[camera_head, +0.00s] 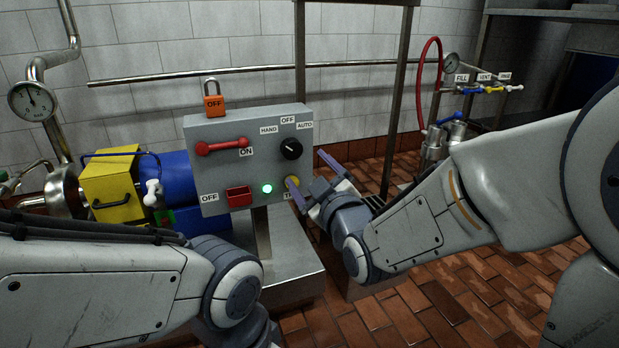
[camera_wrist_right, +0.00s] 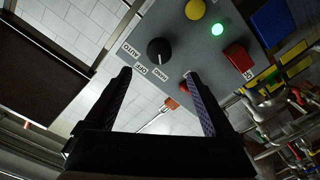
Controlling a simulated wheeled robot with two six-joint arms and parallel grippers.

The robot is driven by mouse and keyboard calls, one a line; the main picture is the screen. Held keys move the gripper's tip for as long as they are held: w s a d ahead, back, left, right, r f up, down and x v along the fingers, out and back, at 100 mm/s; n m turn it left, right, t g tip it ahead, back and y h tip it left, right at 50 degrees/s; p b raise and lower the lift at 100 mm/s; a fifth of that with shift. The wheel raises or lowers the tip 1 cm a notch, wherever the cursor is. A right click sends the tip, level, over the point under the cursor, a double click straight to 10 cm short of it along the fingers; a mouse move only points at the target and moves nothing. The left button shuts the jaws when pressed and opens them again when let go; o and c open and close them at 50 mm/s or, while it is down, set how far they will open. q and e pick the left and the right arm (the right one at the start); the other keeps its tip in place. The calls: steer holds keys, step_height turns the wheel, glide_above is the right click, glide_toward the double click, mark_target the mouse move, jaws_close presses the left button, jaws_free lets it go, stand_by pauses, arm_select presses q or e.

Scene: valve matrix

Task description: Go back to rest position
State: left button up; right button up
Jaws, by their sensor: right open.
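My right gripper (camera_head: 312,178) is open and empty at the right side of the grey control box (camera_head: 222,128). One finger is close to the yellow button (camera_head: 293,182); I cannot tell from the head view whether they touch. In the right wrist view my right gripper's fingers (camera_wrist_right: 160,100) are spread, with the box face beyond them and the black selector knob (camera_wrist_right: 158,50) between and above the tips. The yellow button also shows in the right wrist view (camera_wrist_right: 195,9). My left arm (camera_head: 130,285) enters at lower left; its gripper is outside the picture.
An orange padlock (camera_head: 214,104) sits on top. A yellow guard (camera_head: 110,178) and blue motor stand left. Tiled floor (camera_head: 440,310) is open at lower right.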

steer(key=s+a+r+m+g+p, duration=0.1)
steer(key=s+a+g+p, duration=0.1)
steer(key=s+g+p, duration=0.4)
steer(key=s+a+r+m+g+p, duration=0.15)
steer(key=s+p, duration=0.25)
steer(key=p, duration=0.4)
steer(key=s+d+r+g+h+p, duration=0.2)
steer(key=s+r+g+p, duration=0.15)
steer(key=s, duration=0.35)
steer(key=s+d+r+m+g+h+p, duration=0.1)
steer(key=s+d+r+g+p, duration=0.15)
steer(key=s+p, duration=0.3)
steer(key=s+d+r+g+h+p, duration=0.15)
steer(key=s+g+p, duration=0.25)
steer(key=s, duration=0.4)
step_height(320, 180, up, 37)
steer(key=p, duration=3.6)
steer(key=shift+w+a, duration=0.4)
steer(key=shift+w, duration=0.05)
